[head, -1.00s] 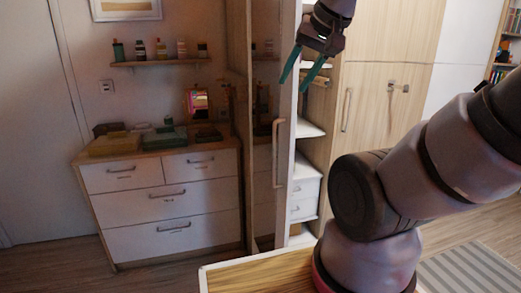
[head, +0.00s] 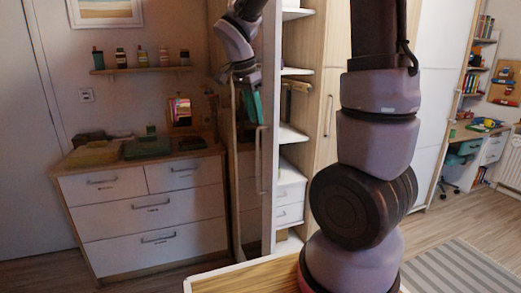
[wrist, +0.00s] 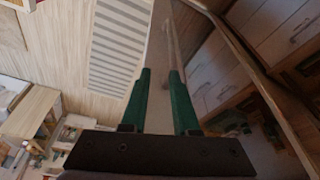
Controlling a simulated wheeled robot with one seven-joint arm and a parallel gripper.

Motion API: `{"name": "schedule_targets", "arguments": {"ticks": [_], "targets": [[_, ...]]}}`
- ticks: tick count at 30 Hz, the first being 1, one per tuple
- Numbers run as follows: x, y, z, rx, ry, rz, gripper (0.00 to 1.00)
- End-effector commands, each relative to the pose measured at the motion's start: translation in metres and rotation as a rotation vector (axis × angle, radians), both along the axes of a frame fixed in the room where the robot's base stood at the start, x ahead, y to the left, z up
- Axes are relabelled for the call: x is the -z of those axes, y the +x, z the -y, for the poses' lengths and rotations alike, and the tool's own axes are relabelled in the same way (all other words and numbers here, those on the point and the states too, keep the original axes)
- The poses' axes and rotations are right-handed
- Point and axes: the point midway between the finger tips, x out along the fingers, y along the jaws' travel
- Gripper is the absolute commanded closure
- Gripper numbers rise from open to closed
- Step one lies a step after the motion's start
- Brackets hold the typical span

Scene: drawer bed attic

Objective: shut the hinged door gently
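The hinged door (head: 268,90) is a tall wardrobe door with a mirrored face and a long vertical handle (head: 260,165). It stands open, seen nearly edge-on, left of the open shelves. My gripper (head: 252,106) is at the door, near the handle's upper end. In the wrist view, its two green fingers (wrist: 160,72) are apart. The pale door strip and handle bar (wrist: 170,40) show just beyond the fingertips, and the dark mirror (wrist: 215,65) lies to the right. I cannot tell whether a finger touches the door.
A white chest of drawers (head: 150,215) with boxes on top stands left of the door, below a wall shelf (head: 140,70) of bottles. Open wardrobe shelves (head: 292,135) are just right of the door. A striped rug (head: 455,270) lies on clear floor at the right.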

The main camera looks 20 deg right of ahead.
Motion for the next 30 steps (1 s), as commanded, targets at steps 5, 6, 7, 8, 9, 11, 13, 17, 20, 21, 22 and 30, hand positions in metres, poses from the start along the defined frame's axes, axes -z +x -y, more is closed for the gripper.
{"name": "schedule_targets", "arguments": {"ticks": [5, 6, 7, 8, 9, 11, 13, 17, 20, 21, 22, 30], "targets": [[0.024, 0.025, -0.007, 0.122, -0.089, 0.004, 0.72], [0.026, 0.027, -0.007, 0.136, -0.1, 0.008, 0.72], [0.028, 0.029, -0.008, 0.144, -0.106, 0.01, 0.72], [0.03, 0.03, -0.008, 0.15, -0.11, 0.011, 0.72], [0.032, 0.031, -0.007, 0.156, -0.112, 0.013, 0.72], [0.037, 0.031, -0.005, 0.159, -0.113, 0.012, 0.72], [0.045, 0.031, -0.001, 0.16, -0.114, 0.012, 0.72], [0.067, 0.033, 0.008, 0.159, -0.114, 0.009, 0.72], [0.086, 0.034, 0.016, 0.159, -0.113, 0.01, 0.72], [0.092, 0.035, 0.019, 0.159, -0.113, 0.01, 0.72], [0.098, 0.035, 0.021, 0.159, -0.113, 0.01, 0.72], [0.125, 0.038, 0.032, 0.158, -0.111, 0.013, 0.72]]}}
